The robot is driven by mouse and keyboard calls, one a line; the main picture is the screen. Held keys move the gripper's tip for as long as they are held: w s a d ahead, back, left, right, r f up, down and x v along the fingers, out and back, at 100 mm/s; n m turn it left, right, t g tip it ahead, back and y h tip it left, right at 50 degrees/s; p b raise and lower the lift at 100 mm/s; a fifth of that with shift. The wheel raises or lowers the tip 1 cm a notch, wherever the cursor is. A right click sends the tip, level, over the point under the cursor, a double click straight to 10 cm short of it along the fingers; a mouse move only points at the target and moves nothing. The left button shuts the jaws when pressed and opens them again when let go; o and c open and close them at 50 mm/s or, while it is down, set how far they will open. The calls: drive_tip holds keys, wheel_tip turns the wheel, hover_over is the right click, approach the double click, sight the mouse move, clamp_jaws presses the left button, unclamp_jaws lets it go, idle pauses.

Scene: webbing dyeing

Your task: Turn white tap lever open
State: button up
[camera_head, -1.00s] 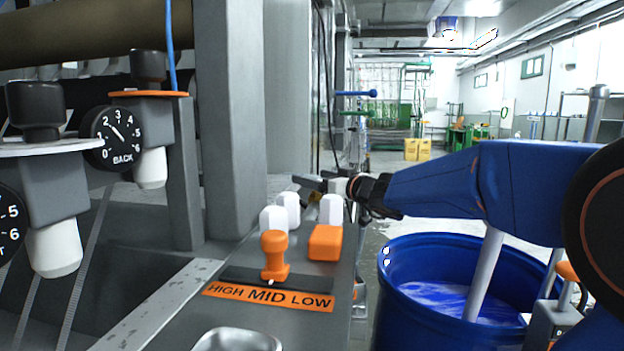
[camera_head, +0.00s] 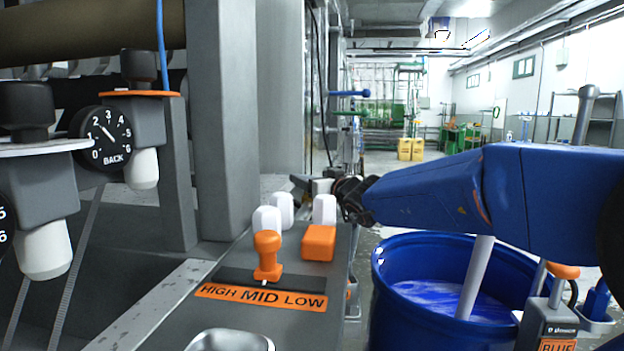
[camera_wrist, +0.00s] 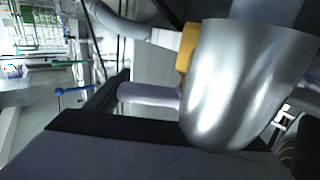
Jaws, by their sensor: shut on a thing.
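My gripper (camera_head: 312,185) reaches left past the end of the grey control panel and is small and partly hidden there. A white bit (camera_head: 322,186) shows between its dark jaws. In the wrist view a white lever (camera_wrist: 150,94) runs between the dark gripper finger (camera_wrist: 104,96) on the left and a large shiny metal body (camera_wrist: 235,85) on the right. The gripper appears closed around this white tap lever. A yellow part (camera_wrist: 186,46) sits behind the metal body. The lever's exact angle is hard to judge.
A blue lever (camera_head: 348,93) sticks out farther back; it also shows in the wrist view (camera_wrist: 70,92). A blue barrel of blue liquid (camera_head: 385,265) stands below my arm. The panel bears white and orange knobs (camera_head: 267,255). A grey post (camera_head: 222,120) stands left of the gripper.

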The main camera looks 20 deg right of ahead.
drive_tip(key=shift+d, duration=0.2)
drive_tip(key=o, duration=1.4)
drive_tip(key=shift+d, duration=0.2)
drive_tip(key=shift+a, duration=0.1)
drive_tip(key=shift+s, duration=0.1)
drive_tip(key=v, duration=1.7)
drive_tip(key=shift+s, duration=0.1)
